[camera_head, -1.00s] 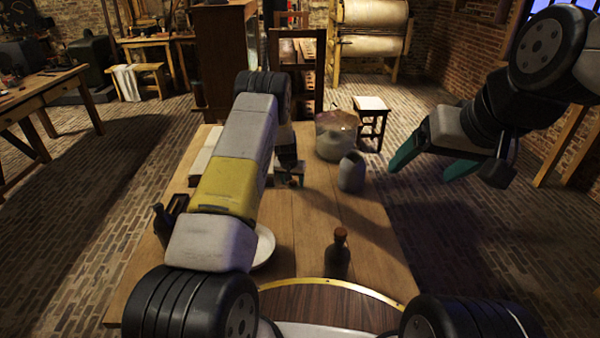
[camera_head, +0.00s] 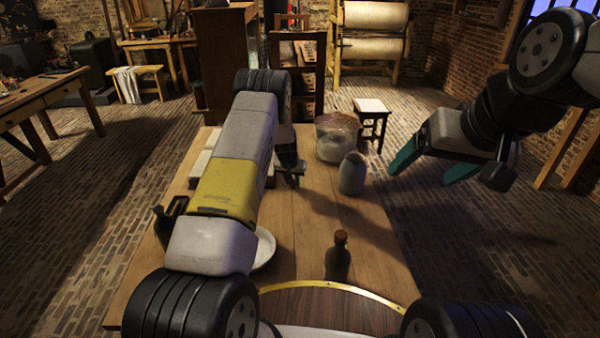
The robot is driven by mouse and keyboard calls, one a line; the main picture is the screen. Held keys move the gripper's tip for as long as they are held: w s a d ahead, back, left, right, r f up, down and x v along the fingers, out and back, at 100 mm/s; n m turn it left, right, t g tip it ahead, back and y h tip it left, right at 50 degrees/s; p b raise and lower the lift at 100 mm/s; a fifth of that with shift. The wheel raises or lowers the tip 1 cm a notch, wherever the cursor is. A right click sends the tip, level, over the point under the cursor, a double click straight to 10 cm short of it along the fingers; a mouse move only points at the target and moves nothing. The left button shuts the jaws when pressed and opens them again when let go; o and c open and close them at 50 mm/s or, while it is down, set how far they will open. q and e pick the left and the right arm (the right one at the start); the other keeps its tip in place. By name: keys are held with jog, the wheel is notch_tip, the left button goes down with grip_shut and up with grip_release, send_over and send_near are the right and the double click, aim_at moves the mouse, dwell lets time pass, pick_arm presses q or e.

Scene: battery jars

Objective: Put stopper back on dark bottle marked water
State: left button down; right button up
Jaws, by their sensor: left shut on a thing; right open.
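A dark bottle (camera_head: 337,264) stands upright near the front of the wooden table, with a brown stopper (camera_head: 341,237) in its neck. Another dark bottle (camera_head: 161,224) stands at the table's left edge, partly hidden by my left arm. I cannot read a water label on either bottle. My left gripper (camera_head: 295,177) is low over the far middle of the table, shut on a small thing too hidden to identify. My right gripper (camera_head: 425,168) is open and empty, off the table's right side.
A grey jar (camera_head: 352,174) and a large glass jar (camera_head: 336,140) stand at the table's far right. A white dish (camera_head: 264,250) is partly behind my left arm. The table's right middle is clear. A stool (camera_head: 371,106) stands beyond.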

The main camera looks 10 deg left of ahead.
pick_arm(q)
jog(key=shift+v, duration=1.25)
jog(key=s, duration=0.5)
jog(key=s+d+r, duration=0.1)
jog(key=s, duration=0.9)
jog(key=shift+d+r, duration=0.15)
jog(key=shift+r, duration=0.05)
jog(key=s+r, duration=0.9)
jog(key=s, duration=0.3)
jog(key=shift+a+n, duration=0.2)
jog(key=shift+n, duration=0.2)
